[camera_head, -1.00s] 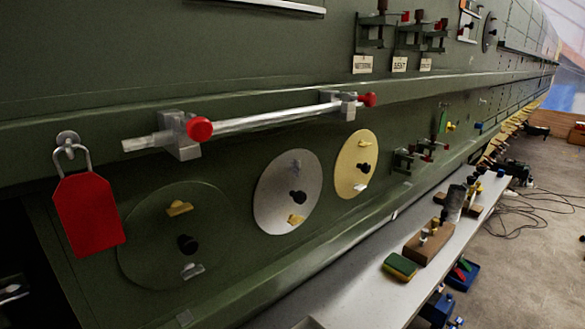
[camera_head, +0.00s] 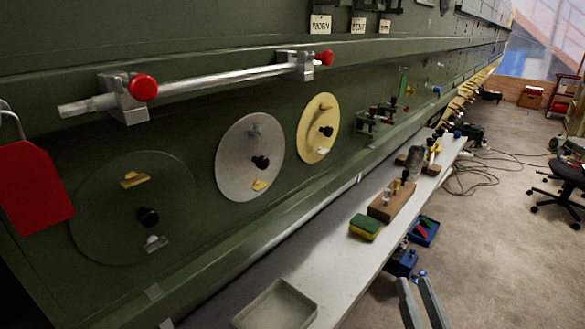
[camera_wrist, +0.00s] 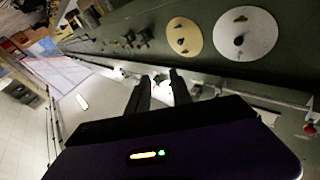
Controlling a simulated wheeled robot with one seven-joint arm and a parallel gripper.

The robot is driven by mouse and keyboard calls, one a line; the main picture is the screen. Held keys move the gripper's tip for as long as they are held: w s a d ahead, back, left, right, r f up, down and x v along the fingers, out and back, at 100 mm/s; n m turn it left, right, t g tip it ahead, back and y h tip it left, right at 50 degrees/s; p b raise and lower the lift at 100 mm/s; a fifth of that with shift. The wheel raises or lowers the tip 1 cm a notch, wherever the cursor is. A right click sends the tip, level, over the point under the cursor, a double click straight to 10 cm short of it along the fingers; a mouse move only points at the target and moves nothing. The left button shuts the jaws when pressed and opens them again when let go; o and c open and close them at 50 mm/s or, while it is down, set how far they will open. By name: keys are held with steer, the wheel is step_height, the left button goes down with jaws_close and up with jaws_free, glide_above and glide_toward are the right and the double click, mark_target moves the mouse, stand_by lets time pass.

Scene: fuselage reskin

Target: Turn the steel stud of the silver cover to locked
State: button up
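The silver cover (camera_head: 232,178) is a round disc on the green fuselage wall, between a green cover and a yellow one. It bears a steel stud (camera_head: 254,131) at the top, a black knob (camera_head: 260,162) in the middle and a brass stud (camera_head: 259,185) below. The steel stud's exact angle is too small to read. The silver cover also shows at the upper right of the wrist view (camera_wrist: 262,32). My gripper (camera_head: 413,280) is at the bottom right of the head view, well apart from the cover. Its fingers are apart and empty, also in the wrist view (camera_wrist: 160,80).
A silver rail (camera_head: 215,84) with red knobs juts out above the covers. A red tag (camera_head: 32,190) hangs at the left. Below, a shelf (camera_head: 335,255) carries a tray (camera_head: 275,306), a sponge (camera_head: 365,227) and a wooden block (camera_head: 391,201).

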steer(key=w+a+r+n+g+y, duration=0.2)
steer(key=w+a+r+n+y, duration=0.15)
steer(key=w+a+r, duration=0.35)
steer(key=w+a+r+n+g+y, duration=0.1)
steer(key=w+a+r+n+y, duration=0.2)
steer(key=r, duration=0.5)
steer(key=w+a+r+n+g+y, duration=0.1)
steer(key=w+a+r+g+y, duration=0.1)
steer(key=w+a+r+y, duration=0.45)
steer(key=n+g, duration=0.4)
steer(key=g, duration=0.1)
glide_toward(248, 133)
steer(key=p+x, duration=0.1)
steer(key=x, duration=0.5)
steer(key=shift+w+d+r+h+p, duration=0.2)
steer(key=shift+w+d+h+p, duration=0.1)
steer(key=shift+w+p, duration=0.1)
steer(key=shift+a, duration=0.1)
jaws_close()
